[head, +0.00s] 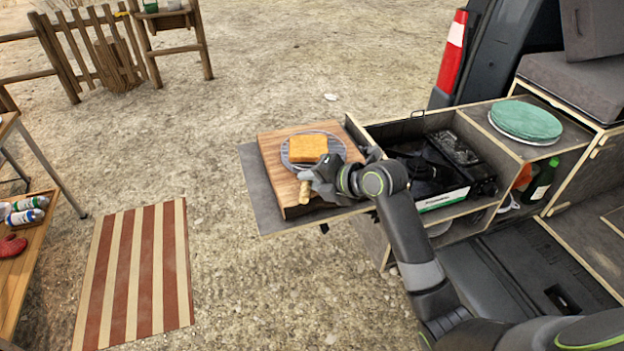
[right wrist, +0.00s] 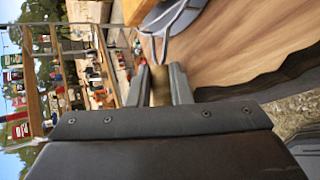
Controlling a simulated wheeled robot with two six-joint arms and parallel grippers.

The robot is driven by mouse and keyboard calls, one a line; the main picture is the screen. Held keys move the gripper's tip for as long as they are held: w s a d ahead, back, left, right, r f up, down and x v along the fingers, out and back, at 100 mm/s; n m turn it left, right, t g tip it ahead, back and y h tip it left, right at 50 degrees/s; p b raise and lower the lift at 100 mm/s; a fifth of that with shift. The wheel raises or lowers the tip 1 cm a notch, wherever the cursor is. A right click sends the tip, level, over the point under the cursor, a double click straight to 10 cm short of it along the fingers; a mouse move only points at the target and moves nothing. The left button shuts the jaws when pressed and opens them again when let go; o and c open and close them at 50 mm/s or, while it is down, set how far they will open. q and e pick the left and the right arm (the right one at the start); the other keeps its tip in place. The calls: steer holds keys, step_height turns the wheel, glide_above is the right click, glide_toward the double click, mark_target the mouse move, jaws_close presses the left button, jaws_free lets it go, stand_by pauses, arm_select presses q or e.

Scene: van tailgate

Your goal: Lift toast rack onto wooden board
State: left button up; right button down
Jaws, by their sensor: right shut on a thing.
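The toast rack (head: 330,158) is a round grey mesh with a wooden-tipped handle (head: 304,192). A golden slice of toast (head: 308,148) lies on it. The rack is over the wooden board (head: 272,160); whether it touches the board is hard to tell. My right gripper (head: 308,183) is shut on the rack's handle at the board's near side. In the right wrist view the handle (right wrist: 160,86) is between my fingers, with the wire frame (right wrist: 172,22) beyond and the board (right wrist: 235,45) to the right. My left gripper is out of view.
The board rests on a grey pull-out shelf (head: 252,182) at the van's tailgate. To its right are an open drawer with a black stove (head: 455,150) and a green round lid or plate (head: 526,119). A striped mat (head: 135,265) lies on the gravel at left.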

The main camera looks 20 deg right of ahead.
steer(key=shift+r, duration=0.1)
steer(key=c, duration=1.2)
jaws_free()
steer(key=shift+a, duration=0.1)
steer(key=shift+c, duration=0.2)
steer(key=shift+s+f, duration=0.15)
steer(key=shift+f, duration=0.15)
steer(key=shift+s+d+r, duration=0.25)
steer(key=shift+s+d, duration=0.05)
steer(key=shift+d, duration=0.1)
steer(key=b+v, duration=0.2)
steer(key=v, duration=1.4)
steer(key=shift+s+a+r, duration=0.15)
steer(key=shift+r, duration=0.3)
